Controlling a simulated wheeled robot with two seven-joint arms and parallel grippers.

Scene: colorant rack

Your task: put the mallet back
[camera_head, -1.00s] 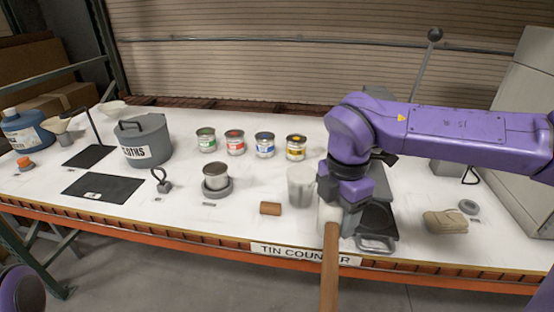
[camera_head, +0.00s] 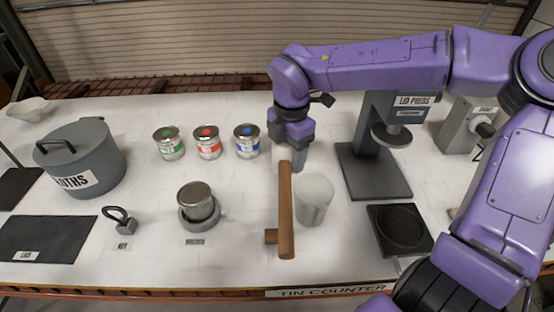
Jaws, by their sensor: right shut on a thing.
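My right gripper (camera_head: 290,143) is shut on the mallet (camera_head: 286,212) near its pale head, which is mostly hidden behind the gripper and the handle. The brown wooden handle points toward me and hangs over the counter (camera_head: 150,265). Below the handle, a short brown wooden block (camera_head: 270,236) lies on the counter, partly covered by the handle. Whether the handle touches it I cannot tell. My left gripper is out of view.
A translucent cup (camera_head: 314,202) stands just right of the handle. Green, red and blue tins (camera_head: 208,143) stand left of the gripper. A tin on a round base (camera_head: 197,203) is nearer. The lid press (camera_head: 375,165) stands to the right. A pot (camera_head: 80,160) is at left.

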